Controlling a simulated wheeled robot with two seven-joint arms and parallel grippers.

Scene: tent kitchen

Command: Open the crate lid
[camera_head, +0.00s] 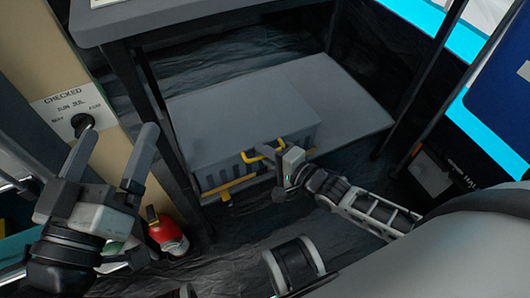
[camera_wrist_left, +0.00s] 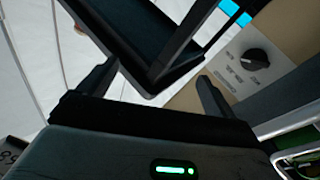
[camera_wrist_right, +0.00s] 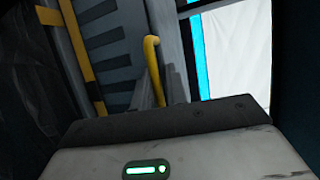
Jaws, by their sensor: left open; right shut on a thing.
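The grey crate (camera_head: 212,165) sits on the low shelf under the table. Its grey lid (camera_head: 235,105) lies flat over it and looks closed. A yellow handle (camera_head: 249,157) is on the front side, and it also shows in the right wrist view (camera_wrist_right: 152,55). My right gripper (camera_head: 280,160) is at the right end of this handle and shut on it; its fingers hide part of the handle. My left gripper (camera_head: 113,150) is open and empty, raised at the left, away from the crate; its spread fingers (camera_wrist_left: 153,85) also show in the left wrist view.
The table top (camera_head: 185,12) overhangs the crate, with dark legs (camera_head: 140,85) beside it. A red extinguisher (camera_head: 168,235) stands left of the crate. A panel with a black knob (camera_head: 82,124) is behind my left gripper. The floor before the crate is partly free.

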